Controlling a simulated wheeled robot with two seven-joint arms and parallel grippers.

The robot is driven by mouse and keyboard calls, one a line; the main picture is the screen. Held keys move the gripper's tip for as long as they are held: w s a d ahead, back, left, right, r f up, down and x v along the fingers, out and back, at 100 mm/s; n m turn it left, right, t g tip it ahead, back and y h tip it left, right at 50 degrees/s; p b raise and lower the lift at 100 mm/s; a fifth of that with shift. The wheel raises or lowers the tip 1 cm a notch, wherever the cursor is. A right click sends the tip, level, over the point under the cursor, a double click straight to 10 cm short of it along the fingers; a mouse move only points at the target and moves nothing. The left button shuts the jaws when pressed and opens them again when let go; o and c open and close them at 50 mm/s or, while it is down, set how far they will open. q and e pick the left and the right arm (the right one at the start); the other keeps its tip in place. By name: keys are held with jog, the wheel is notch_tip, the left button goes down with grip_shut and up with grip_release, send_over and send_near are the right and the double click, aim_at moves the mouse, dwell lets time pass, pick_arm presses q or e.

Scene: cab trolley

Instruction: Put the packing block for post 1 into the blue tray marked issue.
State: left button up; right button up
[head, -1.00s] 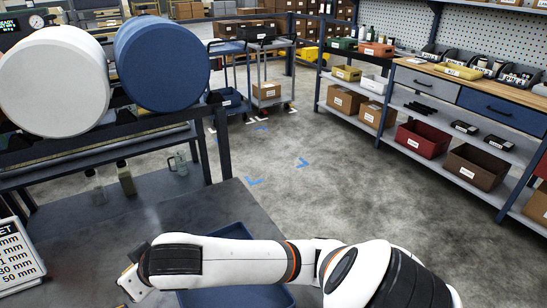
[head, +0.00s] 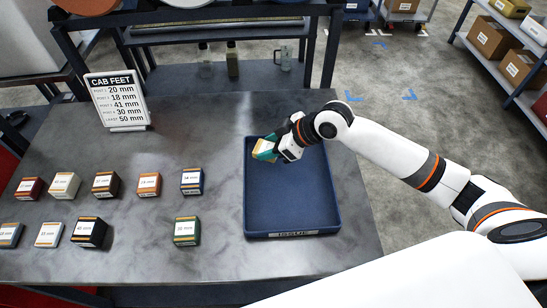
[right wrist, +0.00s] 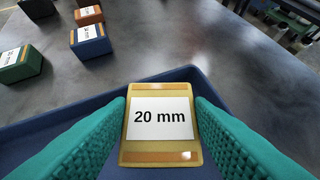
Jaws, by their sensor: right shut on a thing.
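The sign headed CAB FEET (head: 116,100) lists 20 mm on its first line, post 1. My right gripper (head: 267,148) is shut on a yellow block (head: 262,151), its teal fingers on either side. In the right wrist view the block (right wrist: 160,118) shows a white label reading 20 mm. The blue tray (head: 290,200) carries the label ISSUE on its front edge. The held block is over the tray's far left corner; I cannot tell whether it touches the floor of the tray. The rest of the tray is empty. My left gripper is not in view.
Several labelled blocks stand in two rows left of the tray, including an orange one (head: 149,184), a blue one (head: 192,181) and a green one (head: 187,231). Bare grey tabletop (head: 200,130) lies behind them. A rack with bottles stands beyond the table.

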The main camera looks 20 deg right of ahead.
aim_at(270, 164)
jog(key=shift+f, duration=0.7)
notch_tip(270, 164, down, 3)
jog(key=shift+r, duration=0.1)
jog(key=o, duration=1.1)
jog(key=shift+c, duration=0.2)
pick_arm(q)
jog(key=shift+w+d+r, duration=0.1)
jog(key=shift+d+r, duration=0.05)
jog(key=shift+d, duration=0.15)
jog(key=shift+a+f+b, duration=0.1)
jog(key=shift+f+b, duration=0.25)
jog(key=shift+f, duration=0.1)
pick_arm(e)
jog(key=v, duration=1.2)
